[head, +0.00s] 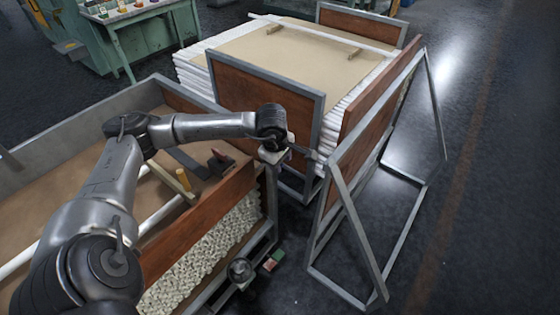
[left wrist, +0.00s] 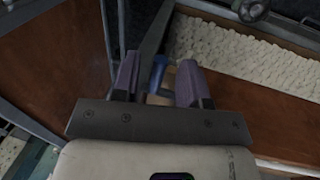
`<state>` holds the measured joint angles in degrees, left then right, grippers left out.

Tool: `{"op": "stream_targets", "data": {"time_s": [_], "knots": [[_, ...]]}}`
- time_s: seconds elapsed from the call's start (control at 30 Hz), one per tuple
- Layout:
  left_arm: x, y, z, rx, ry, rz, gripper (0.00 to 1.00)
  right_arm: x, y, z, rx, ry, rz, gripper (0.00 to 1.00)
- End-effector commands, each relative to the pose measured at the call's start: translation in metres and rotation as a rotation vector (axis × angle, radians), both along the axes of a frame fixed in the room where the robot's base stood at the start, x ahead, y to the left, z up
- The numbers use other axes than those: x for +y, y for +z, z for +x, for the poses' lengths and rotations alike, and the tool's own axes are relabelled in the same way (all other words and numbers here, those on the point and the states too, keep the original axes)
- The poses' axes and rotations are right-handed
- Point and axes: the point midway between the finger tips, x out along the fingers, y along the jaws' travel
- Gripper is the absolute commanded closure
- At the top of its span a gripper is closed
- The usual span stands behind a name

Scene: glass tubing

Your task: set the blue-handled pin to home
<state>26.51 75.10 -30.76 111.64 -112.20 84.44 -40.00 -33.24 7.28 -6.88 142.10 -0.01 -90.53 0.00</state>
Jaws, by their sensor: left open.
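The blue handle of the pin (left wrist: 158,74) shows in the left wrist view, between my left gripper's two fingers. It sits beside a grey metal bar, and its lower part is hidden. I cannot tell whether the fingers touch it. My left gripper (left wrist: 157,84) is open around the handle. In the head view my left gripper (head: 298,151) is at the gap between the near crate and the stacked crate, and the handle cannot be made out there. My right gripper is in neither view.
Behind stands a crate (head: 262,98) stacked with white tubing. A grey A-frame (head: 352,220) stands right. Open floor lies further right.

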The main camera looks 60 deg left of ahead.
Motion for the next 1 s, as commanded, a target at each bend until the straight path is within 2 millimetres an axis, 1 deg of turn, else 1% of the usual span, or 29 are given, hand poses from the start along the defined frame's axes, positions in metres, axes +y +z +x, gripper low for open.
{"op": "stream_targets", "data": {"time_s": [0.17, 0.57, 1.0], "knots": [[0.0001, 0.0001, -0.0001, 0.0, 0.0, 0.0, 0.61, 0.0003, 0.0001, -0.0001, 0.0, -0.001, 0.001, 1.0], [0.0002, 0.0003, 0.0, 0.0, 0.0, 0.001, 0.99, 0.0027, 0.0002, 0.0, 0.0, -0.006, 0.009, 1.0], [0.0001, 0.0008, -0.0006, 0.0, 0.0, 0.001, 1.0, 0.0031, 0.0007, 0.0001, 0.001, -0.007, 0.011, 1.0]]}}
